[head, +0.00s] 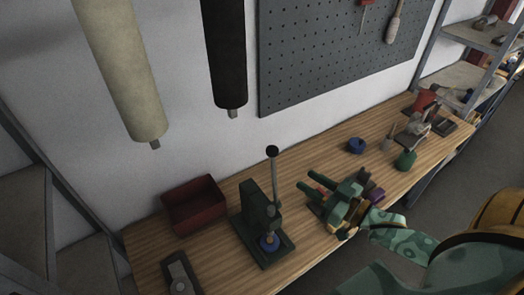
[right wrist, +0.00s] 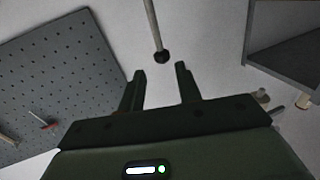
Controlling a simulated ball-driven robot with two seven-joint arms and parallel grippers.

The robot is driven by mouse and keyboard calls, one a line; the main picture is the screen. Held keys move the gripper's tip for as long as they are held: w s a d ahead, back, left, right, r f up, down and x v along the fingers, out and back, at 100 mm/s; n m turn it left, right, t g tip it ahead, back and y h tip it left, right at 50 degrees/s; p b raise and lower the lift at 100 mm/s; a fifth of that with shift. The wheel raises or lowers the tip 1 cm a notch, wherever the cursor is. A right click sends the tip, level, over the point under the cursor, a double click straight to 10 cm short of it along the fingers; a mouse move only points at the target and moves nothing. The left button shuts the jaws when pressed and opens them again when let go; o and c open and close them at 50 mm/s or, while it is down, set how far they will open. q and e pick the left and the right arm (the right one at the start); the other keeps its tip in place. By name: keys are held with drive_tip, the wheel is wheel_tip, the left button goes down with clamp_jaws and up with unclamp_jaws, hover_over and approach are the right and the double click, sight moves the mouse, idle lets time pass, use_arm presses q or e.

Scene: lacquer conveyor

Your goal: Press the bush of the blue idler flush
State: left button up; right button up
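A dark green bench press (head: 252,207) stands on the wooden bench, its lever upright and ending in a black knob (head: 272,151). A blue round part (head: 268,242), likely the blue idler, sits on the press base under the ram. Its bush is too small to make out. My right gripper (head: 307,181) is open and empty, right of the lever and apart from it, fingers pointing toward it. In the right wrist view the knob (right wrist: 162,57) shows beyond and between the open fingertips (right wrist: 160,72). My left gripper is not in view.
A dark red bin (head: 194,205) stands left of the press. A grey tool (head: 180,274) lies at the front left. Another blue part (head: 356,145) sits farther back, and a green item (head: 405,160) stands right of it. Purple and red pieces lie partly hidden around my right gripper.

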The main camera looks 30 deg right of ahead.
drive_tip(key=p, duration=0.2)
hover_over(274, 180)
drive_tip(key=w, duration=0.2)
drive_tip(key=shift+w+d, duration=0.1)
drive_tip(key=shift+w+a, duration=0.25)
drive_tip(key=shift+w, duration=0.35)
clamp_jaws()
